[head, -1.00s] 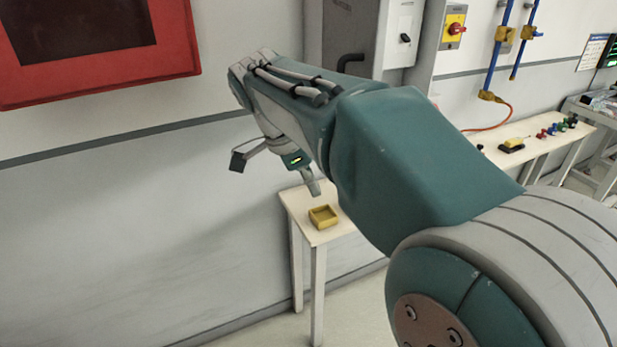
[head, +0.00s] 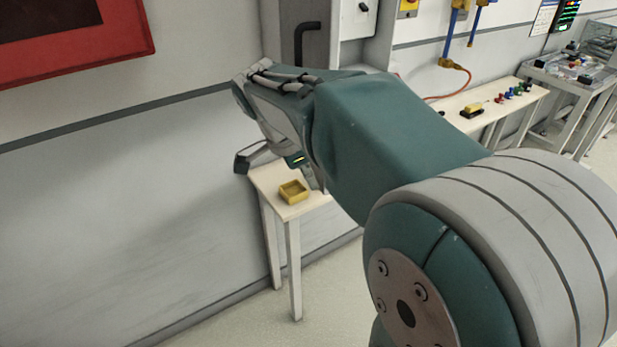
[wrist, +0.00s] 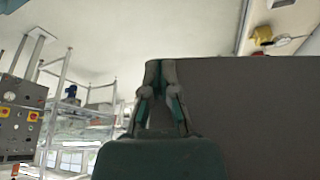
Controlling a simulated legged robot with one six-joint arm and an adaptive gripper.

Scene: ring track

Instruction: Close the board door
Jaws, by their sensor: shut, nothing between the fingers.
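The grey board (head: 305,55) stands at the wall at the top of the head view, behind my arm, with a black handle on its front. A lighter panel (head: 357,18) with a small black knob is beside the handle. I cannot tell how far the door is open; the top of the board is cut off. In the wrist view my gripper (wrist: 160,68) is shut and empty, with its fingertips together. A large flat grey panel (wrist: 265,115) fills the right side, close to the fingers. I cannot tell whether they touch it, or whether it is the door.
A small white table (head: 270,178) with a yellow tray (head: 293,192) stands below my arm. A red-framed panel (head: 140,40) hangs at the upper left. A long bench (head: 480,115) with small parts stands at the right. Floor shows between the small table and the bench.

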